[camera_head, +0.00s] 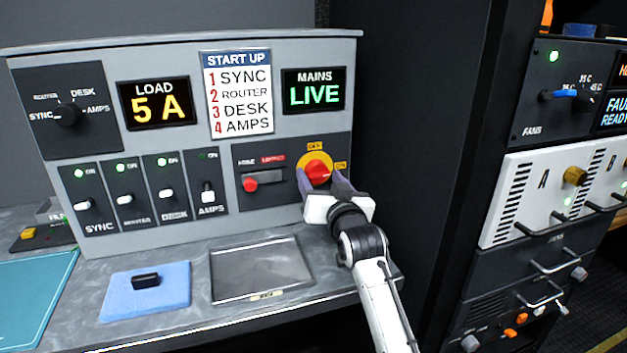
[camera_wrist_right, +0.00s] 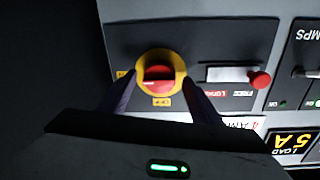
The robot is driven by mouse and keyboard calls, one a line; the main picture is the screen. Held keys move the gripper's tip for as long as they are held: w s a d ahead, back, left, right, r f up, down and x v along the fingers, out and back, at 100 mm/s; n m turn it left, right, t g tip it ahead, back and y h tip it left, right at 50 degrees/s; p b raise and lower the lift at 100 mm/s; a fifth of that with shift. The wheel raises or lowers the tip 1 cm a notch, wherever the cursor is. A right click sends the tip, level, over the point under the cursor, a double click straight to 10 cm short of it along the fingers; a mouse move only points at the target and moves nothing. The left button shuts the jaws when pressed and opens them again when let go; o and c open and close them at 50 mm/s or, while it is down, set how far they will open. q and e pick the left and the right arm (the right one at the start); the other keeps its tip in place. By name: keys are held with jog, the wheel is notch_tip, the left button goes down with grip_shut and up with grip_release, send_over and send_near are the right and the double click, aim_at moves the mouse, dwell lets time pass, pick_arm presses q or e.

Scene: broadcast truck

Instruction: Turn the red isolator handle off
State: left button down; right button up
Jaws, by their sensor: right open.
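The red isolator handle (camera_head: 318,170) sits on a round yellow plate (camera_head: 304,160) at the right of the grey control panel. In the right wrist view the handle (camera_wrist_right: 158,78) shows as a red knob with a dark slot or bar across it, in the yellow ring (camera_wrist_right: 179,69). My right gripper (camera_head: 325,180) is open, its two dark fingers on either side of the yellow plate. In the right wrist view the gripper (camera_wrist_right: 158,92) straddles the handle's lower part; contact cannot be told. The MAINS display (camera_head: 314,90) reads LIVE. My left gripper is not in view.
A red-knobbed slider (camera_head: 250,184) lies left of the handle. Several toggle switches and a rotary selector (camera_head: 68,114) fill the panel's left. The LOAD display (camera_head: 155,103) reads 5 A. A rack (camera_head: 545,190) stands right.

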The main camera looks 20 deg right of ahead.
jog(key=shift+w, duration=0.15)
jog(key=shift+r, duration=0.1)
jog(key=shift+c, duration=0.9)
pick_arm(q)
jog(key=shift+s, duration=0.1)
pick_arm(e)
jog(key=c, duration=0.9)
